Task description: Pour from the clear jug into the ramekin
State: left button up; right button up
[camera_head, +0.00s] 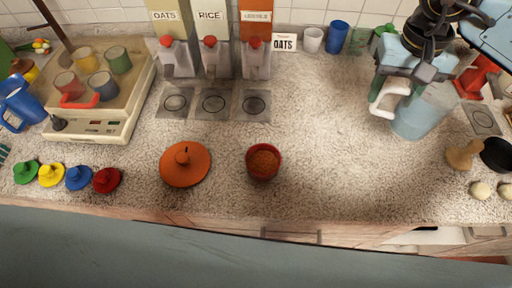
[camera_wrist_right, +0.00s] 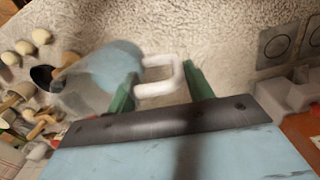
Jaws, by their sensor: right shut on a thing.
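The clear jug (camera_head: 412,120) is at the right of the head view, with a white handle and a pale blue tint inside or at its base. My right gripper (camera_head: 392,88) is shut on its handle. In the right wrist view the jug (camera_wrist_right: 85,88) lies left of the fingers, and the white handle passes between the green fingertips (camera_wrist_right: 162,82). I cannot tell whether the jug touches the counter. A small round red dish (camera_head: 263,162), apparently the ramekin, stands at the centre front with orange-brown contents. My left gripper is not in view.
An orange knobbed lid (camera_head: 185,164) lies left of the red dish. A cream appliance with several cups (camera_head: 100,90) stands at left, dispensers (camera_head: 212,45) at the back. A wooden piece (camera_head: 462,155) and a black bowl (camera_head: 496,154) are at right. Counter between jug and dish is clear.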

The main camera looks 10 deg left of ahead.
jog(key=shift+w+a+f+m, duration=0.25)
jog(key=shift+a+m, duration=0.25)
jog(key=shift+m, duration=0.5)
jog(key=w+a+f+m+p, duration=0.1)
jog(key=a+f+m+p, duration=0.1)
jog(key=m, duration=1.1)
jog(key=w+a+f+m+p, duration=0.1)
jog(key=a+f+m, duration=0.3)
jog(key=m, duration=0.9)
notch_tip(320, 180, down, 3)
jog(key=shift+a+r+y+p, duration=0.15)
jog(key=shift+a+y+p, duration=0.25)
jog(key=shift+p, duration=0.45)
